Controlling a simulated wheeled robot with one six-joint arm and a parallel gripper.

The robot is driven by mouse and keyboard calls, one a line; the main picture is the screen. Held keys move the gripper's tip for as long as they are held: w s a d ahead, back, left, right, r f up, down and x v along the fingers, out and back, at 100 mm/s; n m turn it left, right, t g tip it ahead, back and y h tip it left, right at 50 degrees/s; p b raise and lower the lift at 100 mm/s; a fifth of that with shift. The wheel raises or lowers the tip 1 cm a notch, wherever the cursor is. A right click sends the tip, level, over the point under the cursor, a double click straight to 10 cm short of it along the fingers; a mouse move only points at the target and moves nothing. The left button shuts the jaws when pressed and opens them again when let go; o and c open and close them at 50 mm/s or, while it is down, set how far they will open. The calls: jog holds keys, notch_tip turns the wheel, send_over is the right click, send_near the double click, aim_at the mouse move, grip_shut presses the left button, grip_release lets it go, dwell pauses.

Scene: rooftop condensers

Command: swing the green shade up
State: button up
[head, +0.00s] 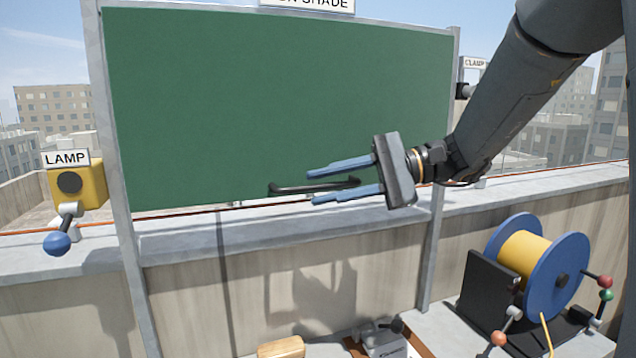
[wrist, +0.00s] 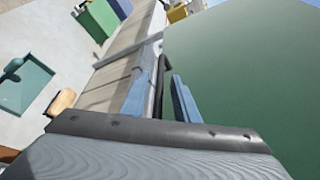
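The green shade (head: 270,100) is a large flat panel hanging in a grey frame, filling the middle of the head view. It also fills the right of the wrist view (wrist: 245,75). A black bar handle (head: 300,187) runs along its lower edge. My gripper (head: 335,182) is at the handle's right part, with its blue fingers apart, one above and one below the bar in the head view. In the wrist view the handle (wrist: 165,70) shows between the fingers. I cannot tell whether the fingers touch it.
A yellow lamp box (head: 78,185) with a blue-knobbed lever is left of the frame. A blue and yellow reel (head: 540,270) with coloured knobs stands at the lower right. A concrete parapet (head: 290,235) runs behind the shade's lower edge. A clamp sign (head: 474,63) is at the right post.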

jog(key=shift+x, duration=0.85)
grip_shut()
jog(key=shift+s, duration=0.1)
